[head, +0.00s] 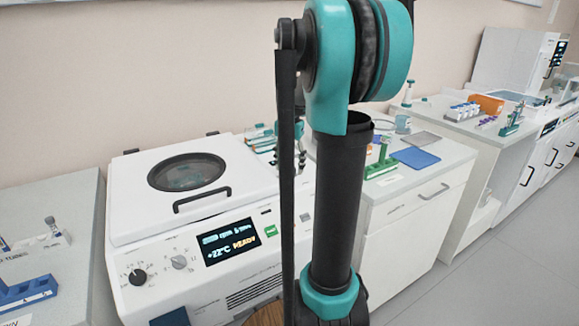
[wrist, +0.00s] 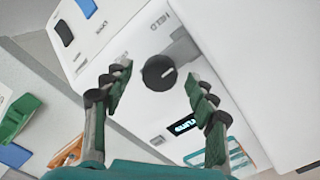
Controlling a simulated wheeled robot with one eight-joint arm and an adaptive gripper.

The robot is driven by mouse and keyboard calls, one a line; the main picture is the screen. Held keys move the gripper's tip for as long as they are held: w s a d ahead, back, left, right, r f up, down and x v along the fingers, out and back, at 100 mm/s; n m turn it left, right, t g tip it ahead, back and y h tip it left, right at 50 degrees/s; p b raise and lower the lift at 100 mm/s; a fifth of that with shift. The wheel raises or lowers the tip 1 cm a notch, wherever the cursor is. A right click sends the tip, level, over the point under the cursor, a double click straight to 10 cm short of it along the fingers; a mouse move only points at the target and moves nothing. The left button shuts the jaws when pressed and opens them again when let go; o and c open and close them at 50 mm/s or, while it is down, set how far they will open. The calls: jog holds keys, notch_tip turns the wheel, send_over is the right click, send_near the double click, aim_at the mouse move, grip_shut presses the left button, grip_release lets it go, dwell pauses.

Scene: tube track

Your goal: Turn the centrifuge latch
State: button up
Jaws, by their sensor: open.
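The white centrifuge (head: 132,217) stands left of centre in the head view, its lid (head: 135,185) down, with a black handle and a lit display (head: 231,242). In the wrist view, a dark round knob (wrist: 159,72), which looks like the latch, sits on a white panel below printed lettering. My gripper (wrist: 163,84) is open, one finger on each side of the knob in the picture. I cannot tell how far the fingertips are from the panel or whether they touch the knob. In the head view, my arm covers the gripper and the centrifuge's right end.
A counter to the right holds a green rack (head: 381,166) and a blue pad (head: 416,158). A blue rack (head: 27,292) stands on the left counter. More benches with small lab items run to the far right. Open grey floor (head: 470,275) lies in front at the right.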

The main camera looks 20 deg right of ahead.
aim_at(289, 168)
notch_tip(289, 168, up, 12)
jog(key=shift+f, duration=0.25)
dwell(0.5)
